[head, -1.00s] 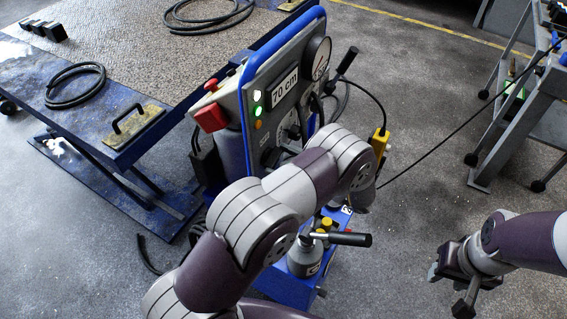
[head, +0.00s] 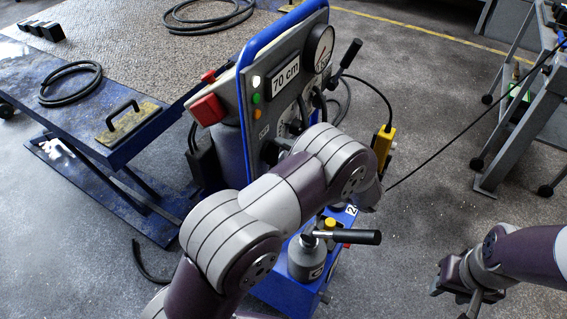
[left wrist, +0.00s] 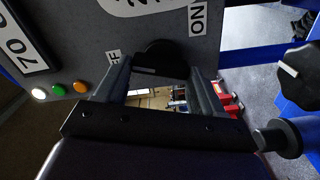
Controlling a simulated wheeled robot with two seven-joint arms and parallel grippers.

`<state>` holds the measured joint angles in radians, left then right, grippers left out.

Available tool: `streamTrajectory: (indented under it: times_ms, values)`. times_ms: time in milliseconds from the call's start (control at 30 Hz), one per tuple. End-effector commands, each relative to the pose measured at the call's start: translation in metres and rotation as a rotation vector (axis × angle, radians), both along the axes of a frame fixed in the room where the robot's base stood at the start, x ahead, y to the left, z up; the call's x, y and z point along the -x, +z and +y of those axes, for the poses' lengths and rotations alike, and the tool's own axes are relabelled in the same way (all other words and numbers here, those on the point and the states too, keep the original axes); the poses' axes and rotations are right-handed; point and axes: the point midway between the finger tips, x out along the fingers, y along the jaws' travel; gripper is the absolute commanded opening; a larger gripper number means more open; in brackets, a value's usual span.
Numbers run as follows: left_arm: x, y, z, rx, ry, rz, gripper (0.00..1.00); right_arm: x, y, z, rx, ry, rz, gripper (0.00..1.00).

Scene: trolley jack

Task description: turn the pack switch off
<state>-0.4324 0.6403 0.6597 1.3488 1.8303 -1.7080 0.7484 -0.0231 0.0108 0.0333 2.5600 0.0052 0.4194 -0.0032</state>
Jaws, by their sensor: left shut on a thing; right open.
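The pack switch is a round dark knob (left wrist: 160,54) on the grey panel (left wrist: 95,50), between a partly hidden "OFF" label (left wrist: 113,57) and an "ON" label (left wrist: 196,18). My left gripper (left wrist: 160,78) has a finger on each side of the knob and is shut on it. The knob's pointer is not clear, so I cannot tell its setting. In the head view my left arm hides most of that gripper and the switch; the panel's upper part (head: 257,65) shows. My right gripper (head: 455,288) is open and empty at the lower right, away from the panel.
White, green and orange lamps (left wrist: 57,90) and a "70 cm" display (head: 286,75) are on the panel. A blue lift table (head: 150,125) stands left.

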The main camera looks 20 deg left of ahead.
Motion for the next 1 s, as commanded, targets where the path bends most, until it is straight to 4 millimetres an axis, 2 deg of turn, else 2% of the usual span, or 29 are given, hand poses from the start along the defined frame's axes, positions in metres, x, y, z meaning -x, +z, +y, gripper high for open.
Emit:
streamTrajectory:
  times_ms: [33,100,400,1000]
  values:
    - [0.000,-0.005,0.000,0.006,0.000,-0.036,0.38,0.000,-0.009,0.000,0.000,0.000,0.000,0.43]
    - [0.000,-0.005,0.000,0.014,0.000,-0.091,0.38,0.000,-0.014,0.000,0.000,0.000,0.000,0.43]
    - [0.001,-0.004,0.000,0.038,0.001,-0.269,0.38,0.000,-0.033,0.000,0.000,0.000,0.000,0.43]
    - [0.001,-0.002,0.000,0.052,0.002,-0.359,0.38,0.000,-0.040,0.000,0.000,0.000,0.000,0.43]
